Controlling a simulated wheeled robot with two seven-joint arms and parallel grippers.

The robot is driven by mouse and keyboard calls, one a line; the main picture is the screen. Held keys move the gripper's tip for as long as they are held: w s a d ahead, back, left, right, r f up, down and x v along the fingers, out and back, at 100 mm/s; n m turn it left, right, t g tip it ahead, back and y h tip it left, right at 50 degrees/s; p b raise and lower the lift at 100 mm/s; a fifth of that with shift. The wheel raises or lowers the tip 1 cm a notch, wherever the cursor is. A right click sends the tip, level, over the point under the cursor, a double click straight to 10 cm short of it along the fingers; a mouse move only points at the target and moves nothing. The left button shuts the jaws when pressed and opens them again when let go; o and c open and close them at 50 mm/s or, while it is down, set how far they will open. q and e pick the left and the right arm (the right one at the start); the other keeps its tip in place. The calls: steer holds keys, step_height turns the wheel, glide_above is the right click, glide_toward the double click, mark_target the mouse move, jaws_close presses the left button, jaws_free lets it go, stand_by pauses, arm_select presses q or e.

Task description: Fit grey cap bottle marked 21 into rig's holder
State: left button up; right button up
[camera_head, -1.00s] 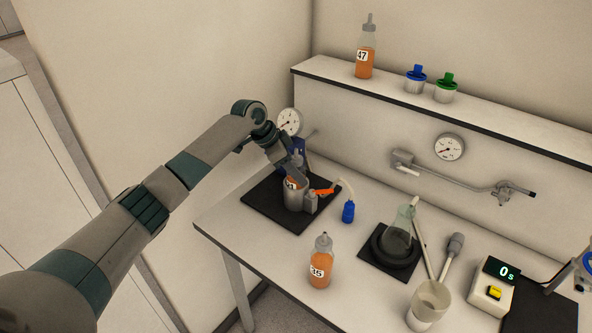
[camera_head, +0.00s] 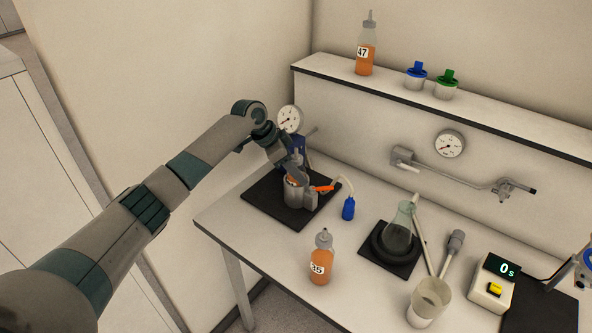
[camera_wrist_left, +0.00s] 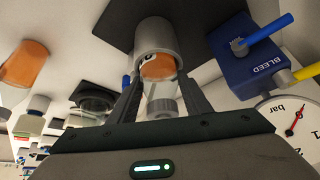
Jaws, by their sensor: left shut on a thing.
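The bottle with orange liquid and a grey cap (camera_head: 295,157) stands in the rig's grey cylindrical holder (camera_head: 296,194). My left gripper (camera_head: 294,173) is shut on its upper part, just above the holder. In the left wrist view, the fingers close on either side of the bottle (camera_wrist_left: 158,68), and its lower end is inside the holder (camera_wrist_left: 155,35). Only a sliver of its label shows at the holder's rim, so I cannot read its number. The holder hides whether the bottle touches the bottom. My right gripper is not in view.
An orange lever (camera_head: 322,188) sticks out beside the holder on the black base plate (camera_head: 262,200). A blue BLEED block (camera_wrist_left: 245,55) and a gauge (camera_wrist_left: 290,125) are close by. Bottle 35 (camera_head: 321,262) stands in front; bottle 47 (camera_head: 366,52) is on the shelf.

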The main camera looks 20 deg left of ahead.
arm_select(q)
steer(key=shift+s+f, duration=0.2)
steer(key=shift+f, duration=0.15)
steer(key=o, duration=1.1)
steer(key=shift+o, duration=1)
steer(key=shift+w+f, duration=0.1)
steer(key=shift+f, duration=0.15)
steer(key=b+v, duration=0.5)
steer(key=v, duration=1.3)
steer(key=shift+w+r+b, duration=0.3)
steer(key=shift+b, duration=0.05)
